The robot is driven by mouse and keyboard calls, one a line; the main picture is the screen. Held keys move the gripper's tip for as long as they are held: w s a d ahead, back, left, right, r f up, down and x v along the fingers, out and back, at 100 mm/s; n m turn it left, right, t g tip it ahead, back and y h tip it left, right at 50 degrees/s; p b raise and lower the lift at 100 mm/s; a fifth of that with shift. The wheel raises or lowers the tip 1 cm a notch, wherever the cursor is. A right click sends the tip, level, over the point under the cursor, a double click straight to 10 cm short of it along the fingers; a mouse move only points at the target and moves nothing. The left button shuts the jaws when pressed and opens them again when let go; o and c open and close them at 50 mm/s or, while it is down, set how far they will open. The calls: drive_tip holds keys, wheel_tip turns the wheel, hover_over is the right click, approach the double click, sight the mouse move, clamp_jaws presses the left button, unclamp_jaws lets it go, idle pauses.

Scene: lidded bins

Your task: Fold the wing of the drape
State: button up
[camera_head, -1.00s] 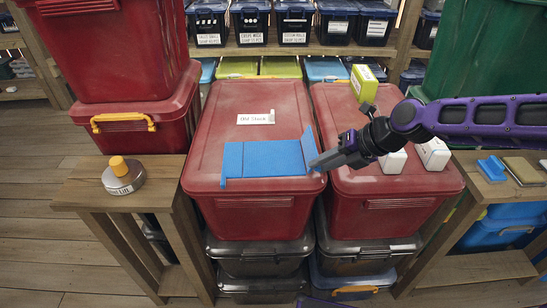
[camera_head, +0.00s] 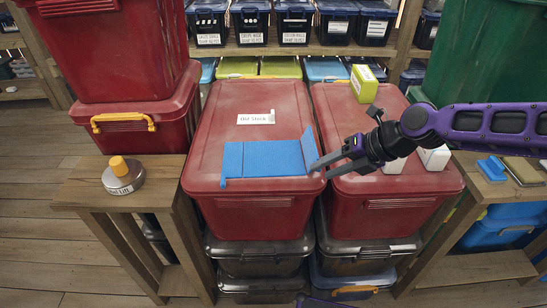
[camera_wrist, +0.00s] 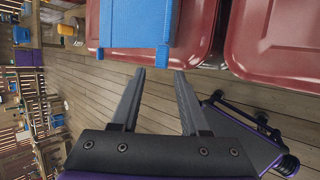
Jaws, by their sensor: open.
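The blue drape (camera_head: 262,158) lies on the lid of the left red bin (camera_head: 215,125). Its main panel is flat, and a narrow wing (camera_head: 309,149) at its right end stands up at a slant. A thin strip shows along its left end. My gripper (camera_head: 318,173) is open and empty, with its fingertips close to the wing's near right side. I cannot tell whether they touch it. In the wrist view the drape (camera_wrist: 137,22) is at the top, just beyond the two spread fingertips (camera_wrist: 160,72).
A white label (camera_head: 256,119) lies behind the drape. The right red bin (camera_head: 345,115) carries a yellow-green box (camera_head: 364,83) and white boxes (camera_head: 434,157) beside my arm. A round weight with a yellow knob (camera_head: 123,175) stands on the left wooden stand. Stacked red bins (camera_head: 140,118) rise at left.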

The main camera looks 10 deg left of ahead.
drive_tip(key=r, duration=0.1)
drive_tip(key=s+d+r, duration=0.1)
drive_tip(key=r, duration=0.1)
drive_tip(key=s+r, duration=0.1)
drive_tip(key=shift+s+d+r, duration=0.1)
drive_tip(key=shift+d+r, duration=0.05)
drive_tip(key=shift+r, duration=0.25)
idle(0.4)
drive_tip(key=shift+c, duration=0.2)
